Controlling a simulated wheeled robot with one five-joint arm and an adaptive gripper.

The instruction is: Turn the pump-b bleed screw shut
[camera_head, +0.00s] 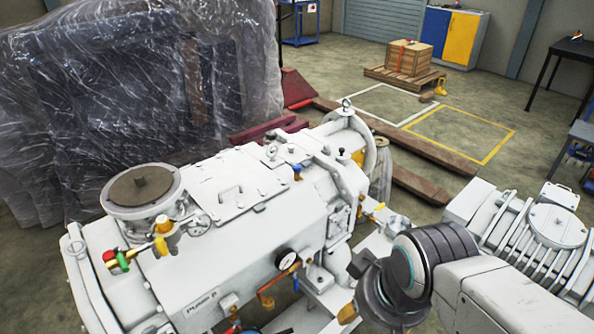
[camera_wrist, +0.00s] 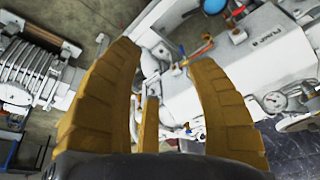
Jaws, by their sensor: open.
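Pump B is the large white machine (camera_head: 165,290) in the head view, with its name lettered on the side. Its white casing (camera_wrist: 285,62) and lettering also show at the upper right of the wrist view. Brass fittings and a copper-coloured pipe (camera_head: 279,276) sit by a round gauge (camera_head: 287,260) on its side. I cannot tell which small fitting is the bleed screw.
A white ribbed unit (camera_head: 535,230) stands at the right. A plastic-wrapped load (camera_head: 130,95) stands behind the pump. A wooden crate (camera_head: 408,57) rests on a pallet at the back. The marked floor (camera_head: 460,133) beyond the pump is clear.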

